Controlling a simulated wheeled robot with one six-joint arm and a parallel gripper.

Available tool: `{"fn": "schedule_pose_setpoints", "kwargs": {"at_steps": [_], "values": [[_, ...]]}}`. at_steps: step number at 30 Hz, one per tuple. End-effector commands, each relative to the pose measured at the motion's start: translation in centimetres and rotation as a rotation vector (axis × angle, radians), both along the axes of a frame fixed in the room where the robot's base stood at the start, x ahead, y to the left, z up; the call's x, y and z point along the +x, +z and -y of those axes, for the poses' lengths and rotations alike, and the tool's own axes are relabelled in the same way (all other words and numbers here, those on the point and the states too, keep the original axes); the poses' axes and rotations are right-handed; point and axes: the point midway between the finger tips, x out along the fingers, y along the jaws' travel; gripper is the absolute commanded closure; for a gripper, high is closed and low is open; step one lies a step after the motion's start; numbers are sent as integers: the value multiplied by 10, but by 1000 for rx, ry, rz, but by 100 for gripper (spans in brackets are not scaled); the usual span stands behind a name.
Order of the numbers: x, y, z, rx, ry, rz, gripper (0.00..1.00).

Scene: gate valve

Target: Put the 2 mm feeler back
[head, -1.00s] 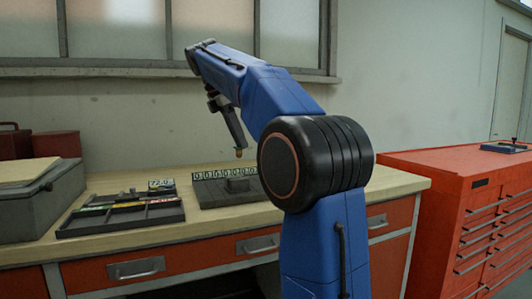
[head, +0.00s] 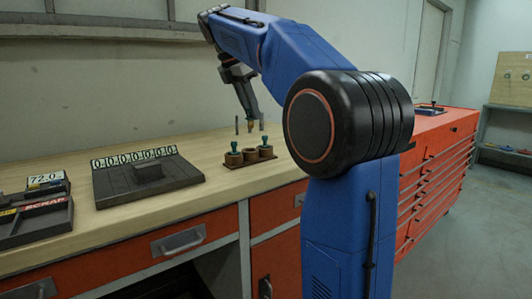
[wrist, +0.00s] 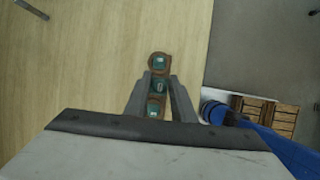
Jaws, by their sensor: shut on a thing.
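My gripper (head: 248,112) points down and is shut on a feeler. In the head view a small brass-coloured tip shows below the fingers, above the rack. The feeler rack (head: 240,165) is a dark base with round brown holders on the bench. Teal-topped feelers stand in its left holder (head: 234,147) and right holder (head: 264,141). The middle holder (head: 250,154) shows no feeler. The wrist view shows teal tops beyond and nearer than the held one. The size marks are unreadable.
A dark block with a row of zero digits (head: 133,156) stands left of the rack. A tray marked SCRAP (head: 40,212) and a 72.0 display (head: 46,180) are at the far left. A red drawer cabinet (head: 440,150) stands right. Wood between block and rack is clear.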

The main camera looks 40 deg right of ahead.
Motion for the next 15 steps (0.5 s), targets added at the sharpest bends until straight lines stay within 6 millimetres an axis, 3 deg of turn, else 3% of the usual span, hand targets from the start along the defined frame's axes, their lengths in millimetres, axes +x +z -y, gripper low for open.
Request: {"fn": "schedule_pose_setpoints", "kwargs": {"at_steps": [9,15], "values": [[-1,-47,0,0,1,-3,100],[0,-62,0,-1,2,-3,100]]}}
